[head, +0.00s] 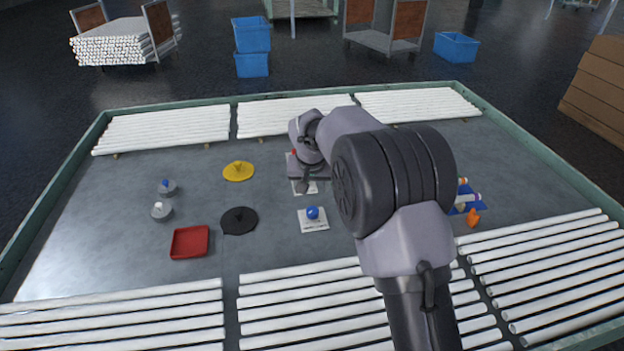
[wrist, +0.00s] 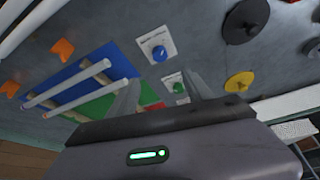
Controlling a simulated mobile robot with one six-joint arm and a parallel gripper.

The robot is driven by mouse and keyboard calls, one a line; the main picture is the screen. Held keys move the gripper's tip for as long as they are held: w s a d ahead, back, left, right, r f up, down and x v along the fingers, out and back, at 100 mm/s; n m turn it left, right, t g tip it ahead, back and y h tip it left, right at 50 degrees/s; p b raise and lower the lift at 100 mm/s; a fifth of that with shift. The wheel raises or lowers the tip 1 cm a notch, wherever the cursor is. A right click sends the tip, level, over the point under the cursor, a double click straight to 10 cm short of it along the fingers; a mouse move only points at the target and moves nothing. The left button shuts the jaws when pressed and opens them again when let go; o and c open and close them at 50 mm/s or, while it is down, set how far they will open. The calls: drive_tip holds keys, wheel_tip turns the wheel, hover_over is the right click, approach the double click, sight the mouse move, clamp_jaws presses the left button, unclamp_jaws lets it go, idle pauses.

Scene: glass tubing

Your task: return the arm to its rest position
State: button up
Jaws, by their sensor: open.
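My arm reaches from the bottom of the head view over the grey table (head: 110,245), bent at a large dark joint. My gripper (head: 305,183) is small and partly hidden there, above the middle of the table near a white plate. In the wrist view my gripper (wrist: 163,78) shows two grey fingers spread apart with nothing held between them. Beyond them lie a blue knob (wrist: 158,53) on a white plate and a green knob (wrist: 177,87) on another. The fingers look apart from both.
A blue and green mat (wrist: 92,57) with white tubes lies right of my arm in the head view, partly hidden. An orange piece (head: 473,217), yellow disc (head: 238,171), black disc (head: 239,221) and red tray (head: 190,242) lie on the table. White tube rows line front and back.

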drive_tip(key=shift+s+r, duration=0.2)
drive_tip(key=shift+r, duration=0.2)
drive_tip(key=s+d+r+m+y, duration=0.1)
drive_tip(key=s+d+r, duration=0.3)
drive_tip(key=s+r, duration=0.45)
drive_tip(key=s+d+r+m, duration=0.1)
drive_tip(key=s+d+r, duration=0.3)
drive_tip(key=s+r, duration=0.45)
drive_tip(key=s+d+f+m, duration=0.1)
drive_tip(key=s, duration=1)
drive_tip(key=s+d+f+m+t+y, duration=0.1)
drive_tip(key=s, duration=1)
drive_tip(key=shift+s+d+f, duration=0.25)
drive_tip(key=shift+s+d, duration=0.05)
drive_tip(key=shift+d, duration=0.05)
